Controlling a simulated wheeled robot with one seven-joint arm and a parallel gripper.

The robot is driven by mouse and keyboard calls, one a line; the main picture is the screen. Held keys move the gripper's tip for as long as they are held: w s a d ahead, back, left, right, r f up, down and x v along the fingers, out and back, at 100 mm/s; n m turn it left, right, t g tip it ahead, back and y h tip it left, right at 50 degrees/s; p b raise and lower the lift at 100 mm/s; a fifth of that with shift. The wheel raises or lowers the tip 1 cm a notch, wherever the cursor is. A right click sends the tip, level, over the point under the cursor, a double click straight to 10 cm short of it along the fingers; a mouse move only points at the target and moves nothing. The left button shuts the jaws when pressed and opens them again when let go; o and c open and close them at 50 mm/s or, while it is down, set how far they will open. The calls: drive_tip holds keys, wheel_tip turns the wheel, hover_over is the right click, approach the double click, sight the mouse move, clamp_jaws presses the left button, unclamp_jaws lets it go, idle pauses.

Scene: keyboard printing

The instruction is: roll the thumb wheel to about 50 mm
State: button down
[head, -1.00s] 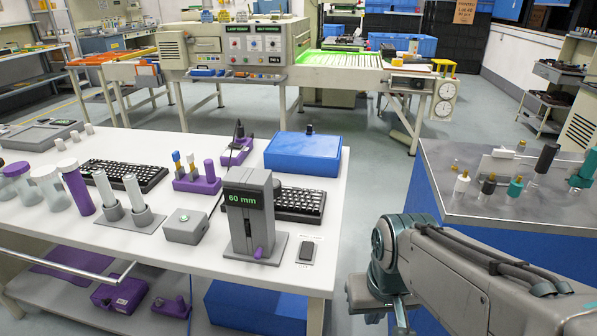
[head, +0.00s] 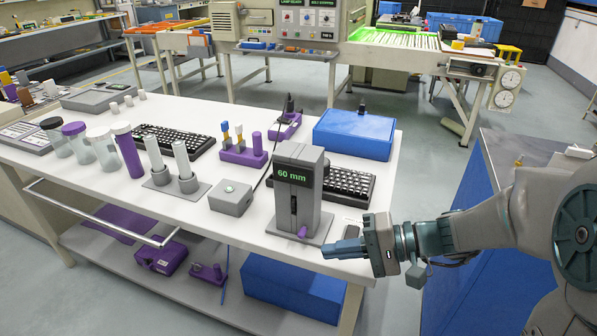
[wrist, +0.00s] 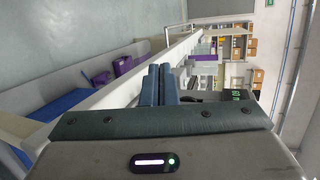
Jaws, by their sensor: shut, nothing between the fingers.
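The grey upright device (head: 314,190) stands on its flat base near the front right corner of the white table. Its display (head: 293,174) reads 60 mm in green. The purple thumb wheel (head: 303,232) sits low on its front face. My gripper (head: 338,248) is shut and empty, with blue fingers pointing left. The fingertips are to the right of the thumb wheel and a little lower, in front of the table's edge, apart from the wheel. In the wrist view my gripper's fingers (wrist: 158,84) lie together; the green display (wrist: 238,94) shows partly beyond them, and I cannot make out the wheel.
A black keyboard (head: 346,184) lies behind the device, and a blue box (head: 354,134) behind that. A grey button box (head: 231,198) stands to the left. The table's front edge (head: 240,236) runs below. A blue-sided bench (head: 462,186) stands beyond the arm at right.

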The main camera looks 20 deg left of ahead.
drive_tip(key=w+a+r+m+t+y, duration=0.1)
drive_tip(key=w+a+r+t+y, duration=0.2)
drive_tip(key=w, duration=0.4)
drive_tip(key=y, duration=0.1)
hover_over(302, 229)
drive_tip(key=shift+f+t, duration=0.3)
drive_tip(key=shift+f, duration=0.4)
drive_tip(key=shift+w+f+b, duration=0.1)
drive_tip(key=shift+b, duration=0.3)
drive_tip(key=shift+f+b, duration=0.95)
drive_tip(key=shift+b, duration=1.9)
drive_tip(key=shift+f+b, duration=0.45)
drive_tip(key=shift+b, duration=1.25)
drive_tip(key=shift+f, duration=0.15)
